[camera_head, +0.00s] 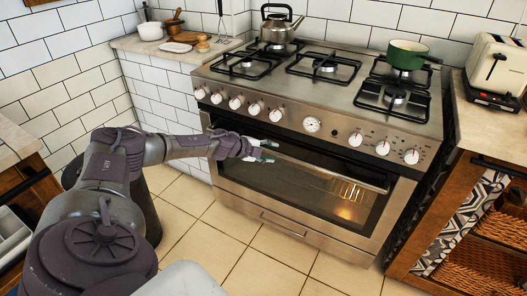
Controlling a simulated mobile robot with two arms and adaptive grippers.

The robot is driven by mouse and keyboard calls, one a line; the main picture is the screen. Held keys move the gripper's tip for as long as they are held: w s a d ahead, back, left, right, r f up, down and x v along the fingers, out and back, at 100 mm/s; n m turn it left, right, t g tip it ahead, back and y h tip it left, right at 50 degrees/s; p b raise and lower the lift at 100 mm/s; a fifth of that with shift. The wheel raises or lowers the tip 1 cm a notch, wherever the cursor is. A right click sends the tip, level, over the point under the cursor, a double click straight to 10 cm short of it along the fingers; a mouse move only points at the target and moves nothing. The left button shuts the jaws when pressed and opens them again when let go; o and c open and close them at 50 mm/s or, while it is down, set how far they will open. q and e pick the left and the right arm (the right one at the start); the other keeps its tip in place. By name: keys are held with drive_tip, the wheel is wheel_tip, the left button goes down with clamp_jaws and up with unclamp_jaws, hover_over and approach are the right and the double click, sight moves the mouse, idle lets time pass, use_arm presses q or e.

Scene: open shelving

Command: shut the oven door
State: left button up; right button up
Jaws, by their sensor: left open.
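The steel oven (318,124) stands against the tiled wall, with a row of knobs along its front. Its door (290,200) has a dark glass window and a long bar handle (335,176). A warm light glows behind the glass at the lower right. The door stands upright or close to it; I cannot tell whether a small gap is left at its top. My left gripper (271,151) is open and empty, in front of the upper door near the handle. It hides part of the handle, and contact is unclear. My right gripper is out of view.
A kettle (277,24) and a green pot (406,54) stand on the hob. A toaster (497,66) is on the right counter, above wicker baskets (484,240). A drawer (283,225) lies below the door. The tiled floor (252,262) in front is clear.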

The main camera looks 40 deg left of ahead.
use_arm(q)
drive_tip(key=shift+v, duration=1.55)
